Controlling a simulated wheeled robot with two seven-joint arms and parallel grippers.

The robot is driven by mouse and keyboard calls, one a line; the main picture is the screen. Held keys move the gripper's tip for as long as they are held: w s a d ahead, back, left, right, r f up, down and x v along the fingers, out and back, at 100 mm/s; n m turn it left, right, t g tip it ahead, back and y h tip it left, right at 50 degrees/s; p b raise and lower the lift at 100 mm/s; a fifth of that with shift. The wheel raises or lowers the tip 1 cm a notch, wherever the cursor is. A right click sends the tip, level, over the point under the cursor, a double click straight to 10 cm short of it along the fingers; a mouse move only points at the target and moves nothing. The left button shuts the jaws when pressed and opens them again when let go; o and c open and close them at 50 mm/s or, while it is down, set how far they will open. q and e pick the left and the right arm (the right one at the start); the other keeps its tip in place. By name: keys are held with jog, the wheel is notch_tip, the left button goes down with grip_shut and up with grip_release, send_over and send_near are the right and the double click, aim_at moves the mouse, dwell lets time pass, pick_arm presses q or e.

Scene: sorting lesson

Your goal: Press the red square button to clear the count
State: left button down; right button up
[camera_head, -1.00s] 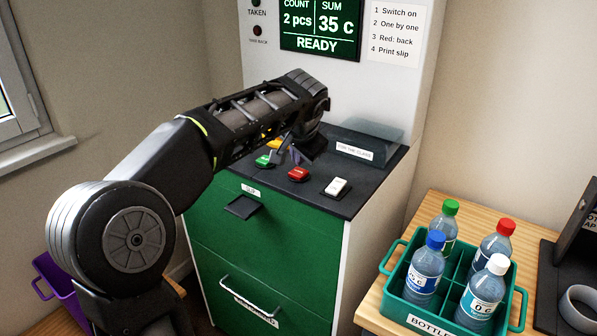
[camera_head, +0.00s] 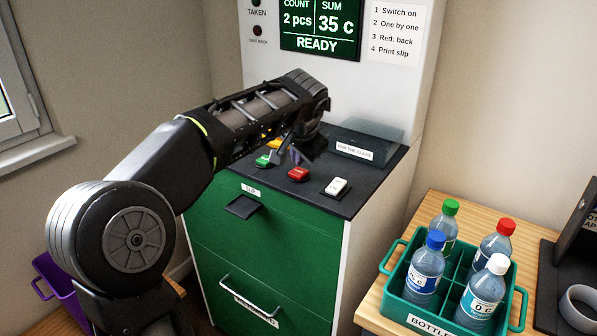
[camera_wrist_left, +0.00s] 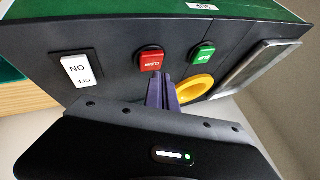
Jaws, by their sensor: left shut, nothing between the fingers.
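The red square button (camera_head: 298,174) sits on the machine's dark counter, between the green button (camera_head: 263,161) and the white switch (camera_head: 337,187). It also shows in the left wrist view (camera_wrist_left: 151,60), just beyond my fingertips. My left gripper (camera_head: 294,155) is shut and empty, behind the red button in the head view. In the left wrist view its purple-grey fingers (camera_wrist_left: 161,84) point towards the red button's near edge; I cannot tell whether they touch it. The display (camera_head: 320,28) reads count 2 pcs, sum 35 C, READY. My right gripper is out of view.
A yellow ring (camera_wrist_left: 195,88) lies close beside my fingers, partly hidden by the arm in the head view. A clear guard (camera_head: 370,142) stands at the counter's back. A green crate (camera_head: 388,288) with several bottles stands on a wooden table at right.

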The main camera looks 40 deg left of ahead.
aim_at(298, 173)
pick_arm(q)
jog(key=shift+f, duration=0.4)
jog(key=shift+f+b, duration=0.55)
jog(key=shift+b, duration=0.15)
dwell(0.5)
jog(key=shift+r, duration=0.1)
jog(key=shift+r+p, duration=0.8)
jog(key=shift+r, duration=0.05)
notch_tip(298, 173, up, 5)
jog(key=p, duration=0.4)
dwell(1.1)
